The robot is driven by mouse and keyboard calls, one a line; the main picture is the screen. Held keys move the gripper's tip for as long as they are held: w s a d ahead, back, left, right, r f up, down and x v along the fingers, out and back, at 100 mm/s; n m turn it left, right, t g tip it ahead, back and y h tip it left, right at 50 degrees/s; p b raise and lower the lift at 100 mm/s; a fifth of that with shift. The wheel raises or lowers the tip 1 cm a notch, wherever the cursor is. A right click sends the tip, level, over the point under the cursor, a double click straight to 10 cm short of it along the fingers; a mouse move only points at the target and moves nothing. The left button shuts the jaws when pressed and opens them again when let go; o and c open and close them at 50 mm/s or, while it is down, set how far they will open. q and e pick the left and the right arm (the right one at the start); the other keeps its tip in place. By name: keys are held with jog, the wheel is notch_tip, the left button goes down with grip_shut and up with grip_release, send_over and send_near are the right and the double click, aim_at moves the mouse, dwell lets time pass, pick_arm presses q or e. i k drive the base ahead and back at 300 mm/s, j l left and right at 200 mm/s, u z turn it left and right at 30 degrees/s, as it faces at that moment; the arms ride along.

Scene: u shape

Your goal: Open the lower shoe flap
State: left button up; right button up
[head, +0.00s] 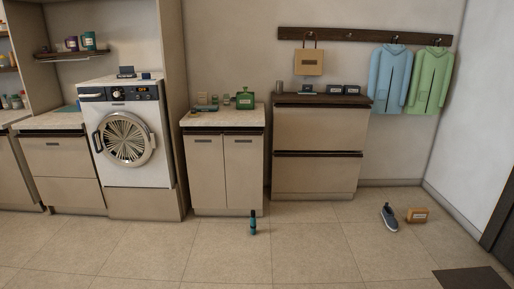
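The shoe cabinet (362,133) stands against the back wall, right of centre, with a dark top and two wide beige flaps one above the other. The lower shoe flap (315,177) looks shut, lying flush with the front, with a dark strip (318,153) along its upper edge. The upper flap (320,129) also looks shut, with a dark strip along its top. Neither of my grippers shows in the head view.
The floor before the cabinet is clear. A teal and black upright item (253,224) stands on the floor to the left. A dark mat (472,279) lies at the lower right.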

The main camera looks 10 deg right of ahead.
aim_at(292, 172)
jog(key=i+z, duration=0.2)
jog(key=i, duration=0.65)
jog(key=i+j+z, duration=0.2)
jog(key=i, duration=0.65)
jog(key=i+z, duration=0.45)
jog(key=i, duration=1.2)
